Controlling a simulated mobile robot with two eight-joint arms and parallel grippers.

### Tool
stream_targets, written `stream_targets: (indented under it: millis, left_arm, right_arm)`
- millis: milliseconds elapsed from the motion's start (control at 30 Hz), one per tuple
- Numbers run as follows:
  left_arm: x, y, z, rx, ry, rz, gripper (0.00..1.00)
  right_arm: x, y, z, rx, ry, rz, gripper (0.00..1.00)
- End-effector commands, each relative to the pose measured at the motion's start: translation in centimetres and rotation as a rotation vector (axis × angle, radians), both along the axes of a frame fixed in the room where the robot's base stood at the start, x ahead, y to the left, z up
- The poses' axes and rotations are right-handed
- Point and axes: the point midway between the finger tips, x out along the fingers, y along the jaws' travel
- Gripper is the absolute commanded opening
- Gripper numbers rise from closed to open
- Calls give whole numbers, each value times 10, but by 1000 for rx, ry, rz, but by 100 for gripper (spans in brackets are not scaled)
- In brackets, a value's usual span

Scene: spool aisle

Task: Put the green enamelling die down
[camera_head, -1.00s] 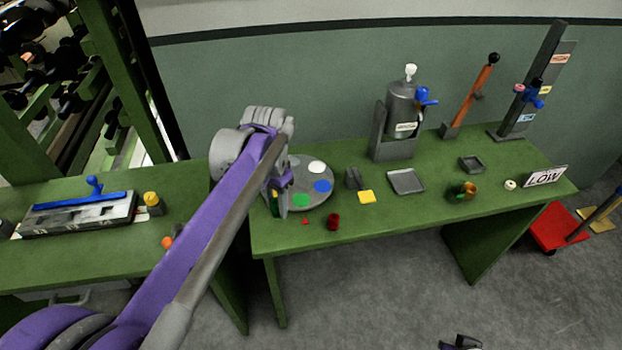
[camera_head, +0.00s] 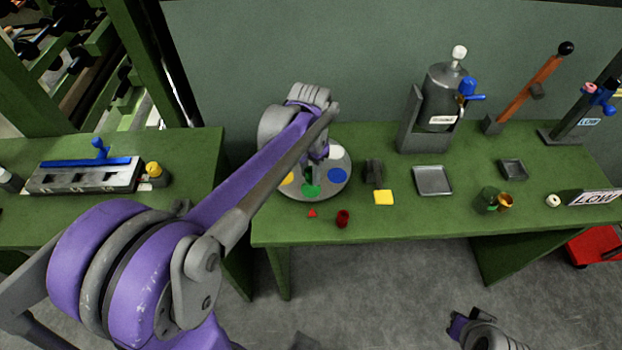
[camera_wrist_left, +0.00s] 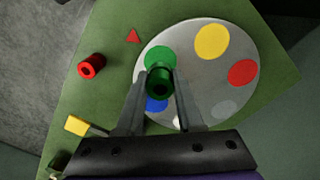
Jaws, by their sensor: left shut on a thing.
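The green enamelling die (camera_wrist_left: 160,84), a small hollow green cylinder, is between the fingers of my left gripper (camera_wrist_left: 157,98), which is shut on it. In the left wrist view it overlaps the green spot (camera_wrist_left: 158,56) of a grey round plate (camera_wrist_left: 193,62). I cannot tell whether it touches the plate. In the head view my left gripper (camera_head: 309,168) is over the plate (camera_head: 338,166), and the die is mostly hidden. Part of my right arm shows at the bottom right of the head view; its jaws are unclear.
Near the plate are a red hollow cylinder (camera_head: 343,218), a red triangle (camera_head: 312,213) and a yellow square (camera_head: 383,197). A grey tray (camera_head: 433,180), a green cup (camera_head: 486,200) and a grey canister (camera_head: 440,105) stand further right.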

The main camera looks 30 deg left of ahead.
Motion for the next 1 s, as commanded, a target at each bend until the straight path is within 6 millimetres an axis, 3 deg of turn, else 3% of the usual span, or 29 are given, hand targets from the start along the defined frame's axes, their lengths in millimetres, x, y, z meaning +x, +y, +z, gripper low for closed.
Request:
stream_targets:
  millis: [200, 633, 667, 800, 1000]
  left_arm:
    - [0, 0, -30, 0, 0, 0, 0]
    - [-1, 0, -37, 0, 1, 0, 0]
    - [0, 0, -36, 0, 0, 0, 40]
    - [0, 0, -35, 0, 0, 0, 65]
    - [0, 0, -35, 0, 0, 0, 66]
  right_arm:
    - [-1, 0, -3, 0, 2, 0, 0]
    - [-2, 0, -7, 0, 4, 0, 0]
    - [-2, 0, -7, 0, 4, 0, 0]
    - [-2, 0, -6, 0, 3, 0, 0]
    - [-2, 0, -6, 0, 3, 0, 0]
